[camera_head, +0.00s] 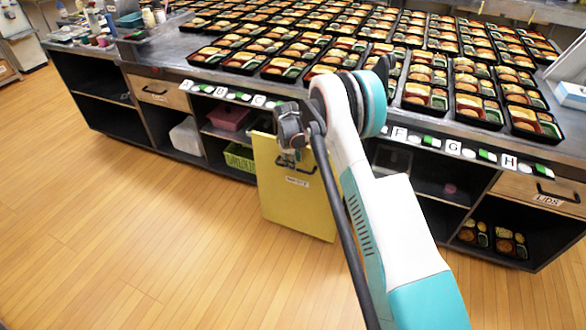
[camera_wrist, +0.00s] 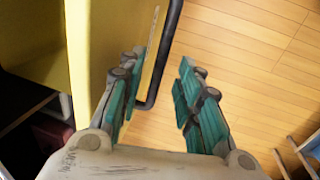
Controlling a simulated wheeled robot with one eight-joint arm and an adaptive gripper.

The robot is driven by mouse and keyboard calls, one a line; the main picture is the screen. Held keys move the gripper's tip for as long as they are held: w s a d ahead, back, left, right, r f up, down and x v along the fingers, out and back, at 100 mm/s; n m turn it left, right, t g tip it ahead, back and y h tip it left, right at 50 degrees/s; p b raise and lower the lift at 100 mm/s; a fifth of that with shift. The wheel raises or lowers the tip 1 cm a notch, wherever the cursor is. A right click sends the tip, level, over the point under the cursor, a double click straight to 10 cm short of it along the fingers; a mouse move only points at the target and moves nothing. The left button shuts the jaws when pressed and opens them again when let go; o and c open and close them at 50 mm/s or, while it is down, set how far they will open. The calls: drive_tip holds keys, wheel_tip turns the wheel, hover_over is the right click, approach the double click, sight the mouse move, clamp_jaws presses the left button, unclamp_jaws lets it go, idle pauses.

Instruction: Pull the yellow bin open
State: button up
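The yellow bin (camera_head: 283,200) is under the counter in the head view, its flat front standing out a little from the shelves beside it. It fills the left of the wrist view (camera_wrist: 115,25), with its pale edge and a dark gap to the left. A black bar handle (camera_wrist: 163,60) is on its front; in the head view my gripper partly hides the handle. My gripper (camera_head: 288,158) is at the upper front of the bin. In the wrist view my gripper (camera_wrist: 155,90) has its teal-padded fingers apart, with the handle showing between them. Contact with the handle cannot be told.
The counter (camera_head: 150,52) above carries many filled bento trays. A green basket (camera_head: 239,158) sits left of the bin, and a wooden LIDS drawer (camera_head: 540,193) is at the right. The wood floor (camera_head: 130,230) in front is clear.

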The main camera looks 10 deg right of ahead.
drive_tip(key=shift+w+d+f+b, duration=0.1)
drive_tip(key=shift+w+f+b, duration=0.1)
drive_tip(key=shift+f, duration=0.5)
drive_tip(key=shift+w+d+f+b, duration=0.1)
drive_tip(key=shift+f+b, duration=0.05)
drive_tip(key=shift+f, duration=0.55)
clamp_jaws()
drive_tip(key=s+a, duration=0.7)
drive_tip(key=s, duration=0.3)
drive_tip(key=shift+a, duration=0.2)
drive_tip(key=shift+s, duration=0.1)
unclamp_jaws()
wheel_tip(320, 180, up, 12)
drive_tip(key=s+a, duration=0.1)
drive_tip(key=shift+s+a, duration=0.15)
drive_tip(key=shift+s, duration=0.25)
